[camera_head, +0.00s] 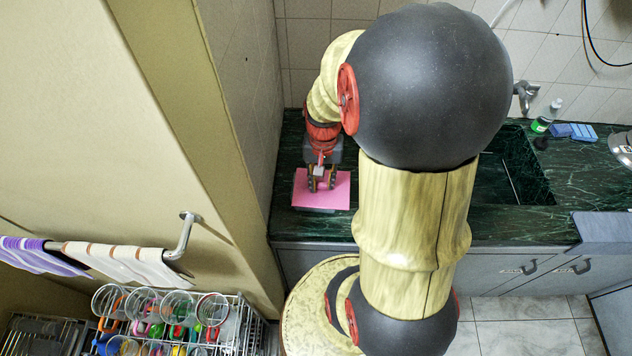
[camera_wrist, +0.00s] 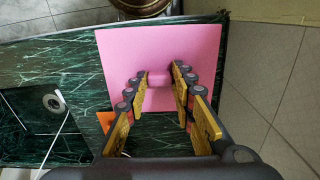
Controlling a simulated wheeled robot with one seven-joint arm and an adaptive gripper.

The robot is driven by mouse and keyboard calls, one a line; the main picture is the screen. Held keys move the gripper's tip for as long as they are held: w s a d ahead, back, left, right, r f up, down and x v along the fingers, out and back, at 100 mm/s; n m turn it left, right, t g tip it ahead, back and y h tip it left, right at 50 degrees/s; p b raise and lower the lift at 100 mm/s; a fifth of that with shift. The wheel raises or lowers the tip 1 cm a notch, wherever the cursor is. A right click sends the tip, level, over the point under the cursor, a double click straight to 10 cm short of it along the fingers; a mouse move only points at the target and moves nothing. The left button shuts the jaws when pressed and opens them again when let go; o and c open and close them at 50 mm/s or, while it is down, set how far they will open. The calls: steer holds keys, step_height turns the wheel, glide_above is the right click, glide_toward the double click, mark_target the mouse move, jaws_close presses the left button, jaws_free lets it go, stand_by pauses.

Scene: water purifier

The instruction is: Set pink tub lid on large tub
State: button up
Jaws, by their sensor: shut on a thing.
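The pink tub lid (camera_head: 338,188) is a flat square at the left end of the dark green counter, against the tiled wall. In the wrist view the lid (camera_wrist: 195,48) fills the upper middle, with a raised pink handle (camera_wrist: 159,78) on it. My gripper (camera_head: 320,181) is above the lid, its fingers on both sides of the handle; it is shut on the lid's handle. The large tub cannot be made out. The lid hides what is directly under it, so I cannot tell whether it rests on anything.
The dark green counter (camera_head: 290,226) has a sink (camera_head: 515,168) to the right, with a faucet (camera_head: 523,94) behind. A green bottle (camera_head: 545,118) and blue sponges (camera_head: 582,132) stand farther right. A dish rack (camera_head: 215,335) with glasses is at the lower left.

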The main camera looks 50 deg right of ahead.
steer(key=w+d+f+b, duration=0.2)
steer(key=w+d+f, duration=0.2)
steer(key=f, duration=0.6)
steer(key=shift+w, duration=0.95)
steer(key=shift+d, duration=0.1)
steer(key=shift+f+b, duration=0.15)
steer(key=shift+b, duration=0.15)
steer(key=o, duration=0.9)
step_height(320, 180, up, 12)
steer(key=p, duration=0.2)
steer(key=shift+p, duration=0.35)
steer(key=shift+s, duration=0.1)
